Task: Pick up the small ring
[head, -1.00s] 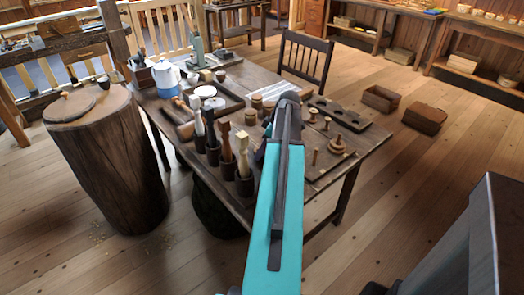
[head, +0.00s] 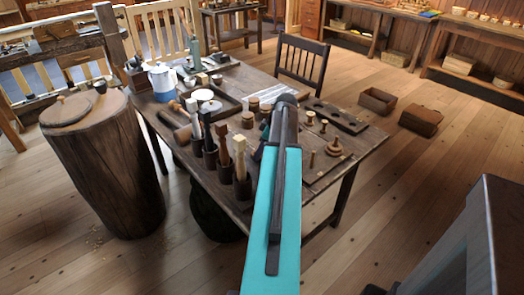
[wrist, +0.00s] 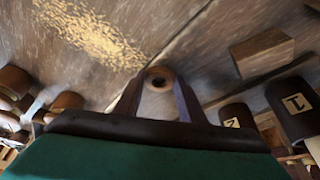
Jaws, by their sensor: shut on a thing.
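In the wrist view, a small brown wooden ring (wrist: 159,73) with a dark hole sits between the tips of my gripper (wrist: 158,86). The two dark fingers are shut on it, one on each side. The tabletop shows behind the ring, blurred; I cannot tell how far the ring is above it. In the head view my teal arm reaches over the workbench (head: 235,80) and hides the gripper and the ring.
The wrist view shows pale shavings (wrist: 92,32), a wooden block (wrist: 262,52) and dark numbered cups (wrist: 293,105) nearby. In the head view, tool holders (head: 225,168) stand left of my arm and a tray of turned pieces (head: 318,180) lies right of it.

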